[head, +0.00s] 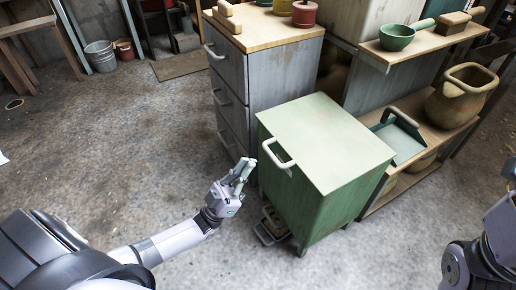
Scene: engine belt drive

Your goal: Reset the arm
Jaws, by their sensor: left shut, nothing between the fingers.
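My left gripper (240,174) is shut and empty. It is at the end of my left arm, which reaches in from the lower left. Its fingertips are just left of the white handle on the green cabinet (325,140), and I cannot tell whether they touch the cabinet. My right arm (480,262) shows only in part at the right edge, and its gripper is out of view.
A grey drawer unit (262,75) with a wooden top stands behind the green cabinet. Shelves (420,50) at the right hold a green bowl (397,37), a dustpan (402,135) and a pot (462,95). Buckets (101,56) stand far left. The floor (120,150) at left is mostly clear.

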